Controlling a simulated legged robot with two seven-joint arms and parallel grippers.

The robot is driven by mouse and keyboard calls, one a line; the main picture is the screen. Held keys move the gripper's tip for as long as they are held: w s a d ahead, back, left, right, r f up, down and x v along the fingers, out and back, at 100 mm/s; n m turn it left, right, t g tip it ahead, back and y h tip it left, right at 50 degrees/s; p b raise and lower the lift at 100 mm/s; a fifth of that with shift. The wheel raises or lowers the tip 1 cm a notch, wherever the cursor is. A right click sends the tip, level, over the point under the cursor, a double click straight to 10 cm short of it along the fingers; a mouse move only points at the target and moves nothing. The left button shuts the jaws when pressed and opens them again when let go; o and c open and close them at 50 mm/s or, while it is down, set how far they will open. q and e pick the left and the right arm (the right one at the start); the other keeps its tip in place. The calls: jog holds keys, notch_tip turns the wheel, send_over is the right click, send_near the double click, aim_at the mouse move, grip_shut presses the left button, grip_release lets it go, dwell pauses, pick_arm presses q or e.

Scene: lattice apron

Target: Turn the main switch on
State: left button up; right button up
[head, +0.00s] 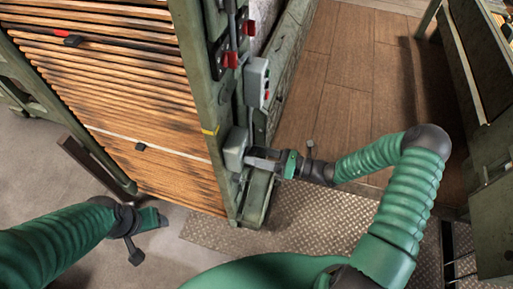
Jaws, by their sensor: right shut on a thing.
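A grey switch box (236,149), seemingly the main switch, is mounted low on the green machine post. My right gripper (264,160) reaches it from the right and is shut at its right side, seemingly on the switch's handle. The handle is mostly hidden by the fingers, so its position cannot be told. My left gripper (156,219) hangs at the lower left, over the floor and well apart from the switch. Its fingers are too small and dark to tell open from shut.
A grey control box (257,84) with red and green buttons sits above the switch. Red-based levers (230,59) are higher on the post. Wooden slats (120,90) fill the left. Checkered metal plate (300,215) covers the floor below. A green bench (485,120) stands right.

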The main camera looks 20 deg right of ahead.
jog(key=m+p, duration=0.2)
jog(key=m, duration=0.1)
jog(key=shift+d+r, duration=0.1)
jog(key=shift+r, duration=0.05)
jog(key=m+p, duration=0.1)
jog(key=m, duration=0.1)
jog(key=shift+w+m+p, duration=0.1)
jog(key=shift+m+p, duration=0.25)
jog(key=shift+m, duration=0.05)
jog(key=m, duration=0.1)
jog(key=m+p, duration=0.1)
jog(key=shift+d+f+m, duration=0.1)
jog(key=shift+f+m, duration=0.1)
jog(key=shift+m, duration=0.1)
jog(key=shift+f+m+p, duration=0.15)
jog(key=shift+m+p, duration=0.3)
jog(key=shift+m, duration=1.35)
jog(key=o, duration=1.4)
jog(key=shift+w+f, duration=0.1)
